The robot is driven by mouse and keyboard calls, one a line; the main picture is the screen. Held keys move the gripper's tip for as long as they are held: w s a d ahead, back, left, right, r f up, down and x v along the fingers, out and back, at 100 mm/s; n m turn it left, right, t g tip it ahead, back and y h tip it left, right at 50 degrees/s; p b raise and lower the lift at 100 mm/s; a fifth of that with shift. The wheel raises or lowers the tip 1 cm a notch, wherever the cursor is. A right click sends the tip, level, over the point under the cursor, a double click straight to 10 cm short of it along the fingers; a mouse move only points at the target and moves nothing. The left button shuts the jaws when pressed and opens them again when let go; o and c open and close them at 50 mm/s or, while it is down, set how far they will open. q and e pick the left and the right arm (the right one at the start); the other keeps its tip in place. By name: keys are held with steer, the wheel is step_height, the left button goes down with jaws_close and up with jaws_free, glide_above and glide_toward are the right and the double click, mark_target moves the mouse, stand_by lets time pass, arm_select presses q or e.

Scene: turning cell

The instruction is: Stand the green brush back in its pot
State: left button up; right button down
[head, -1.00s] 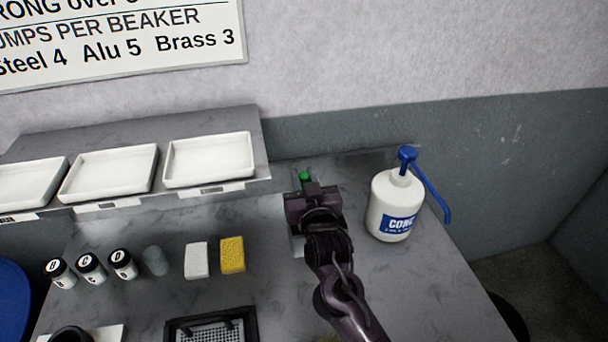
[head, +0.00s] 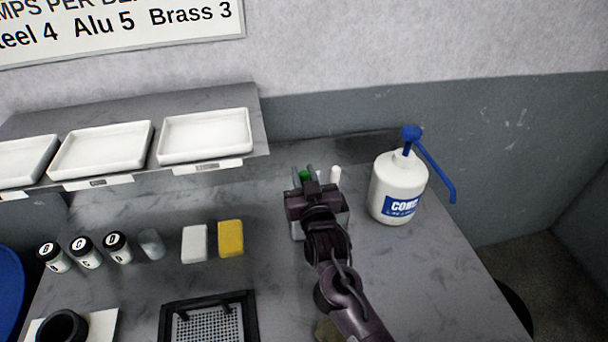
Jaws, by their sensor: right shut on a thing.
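My right gripper (head: 306,181) is over the back right of the grey bench, seen from behind and above. I cannot tell whether the brush's lower end is inside the pot. A white, rounded upright thing (head: 335,175) stands just right of the fingers. My left gripper is not in view.
A white pump bottle (head: 396,190) with a blue spout stands close on the right. White trays (head: 205,136) sit on a raised shelf to the left. A yellow block (head: 231,239), a white block (head: 194,244) and small jars (head: 118,247) stand left. A black-framed rack (head: 207,307) is nearer.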

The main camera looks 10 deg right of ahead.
steer(key=c, duration=1.2)
jaws_free()
steer(key=shift+o, duration=0.2)
steer(key=shift+s+f, duration=0.1)
steer(key=shift+s, duration=0.2)
steer(key=s+b, duration=0.2)
steer(key=s, duration=0.4)
steer(key=shift+s, duration=0.65)
